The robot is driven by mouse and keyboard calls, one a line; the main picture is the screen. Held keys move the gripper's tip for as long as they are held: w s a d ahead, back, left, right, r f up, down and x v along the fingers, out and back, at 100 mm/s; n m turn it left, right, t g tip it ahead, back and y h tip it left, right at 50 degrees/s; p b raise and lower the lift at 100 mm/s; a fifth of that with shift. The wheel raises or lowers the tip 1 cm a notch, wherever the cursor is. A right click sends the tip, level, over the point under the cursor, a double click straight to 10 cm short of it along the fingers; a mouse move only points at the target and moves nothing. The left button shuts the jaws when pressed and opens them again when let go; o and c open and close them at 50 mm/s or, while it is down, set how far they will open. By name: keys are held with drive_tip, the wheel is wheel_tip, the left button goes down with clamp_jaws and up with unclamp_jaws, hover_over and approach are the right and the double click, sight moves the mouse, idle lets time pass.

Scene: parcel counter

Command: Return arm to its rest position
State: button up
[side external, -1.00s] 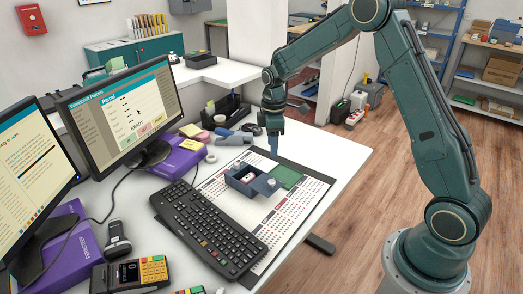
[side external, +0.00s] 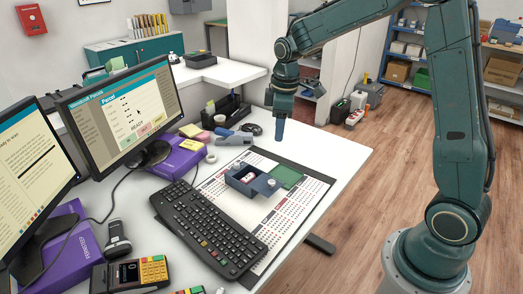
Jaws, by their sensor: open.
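My gripper (side external: 280,130) is raised above the far right part of the counter, pointing down. It is open and I see nothing in it. Below it and to the left, an open dark blue box (side external: 240,187) sits on the printed desk mat (side external: 214,190). A small white and red item (side external: 248,177) lies inside the box. The dark blue piece at the box's right (side external: 266,185) looks like its lid or drawer. A green square (side external: 287,177) lies on the mat to the right of the box. My gripper is clear of all of these.
A black keyboard (side external: 205,228) lies left of the box. Two monitors (side external: 124,110), a card terminal (side external: 128,274) and a tape dispenser (side external: 232,138) stand on the counter. A pillar (side external: 345,75) and storage shelves (side external: 408,45) are behind. The counter's right end (side external: 345,155) is bare.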

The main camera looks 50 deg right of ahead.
drive_tip(key=s+a+r+m+t, duration=0.25)
drive_tip(key=s+a+r, duration=0.25)
drive_tip(key=s+r, duration=0.55)
drive_tip(key=s+a+m+t, duration=0.2)
drive_tip(key=s+m, duration=0.2)
drive_tip(key=s, duration=1)
drive_tip(key=shift+s+a+f, duration=0.15)
drive_tip(key=shift+s+a, duration=0.05)
drive_tip(key=shift+s, duration=0.1)
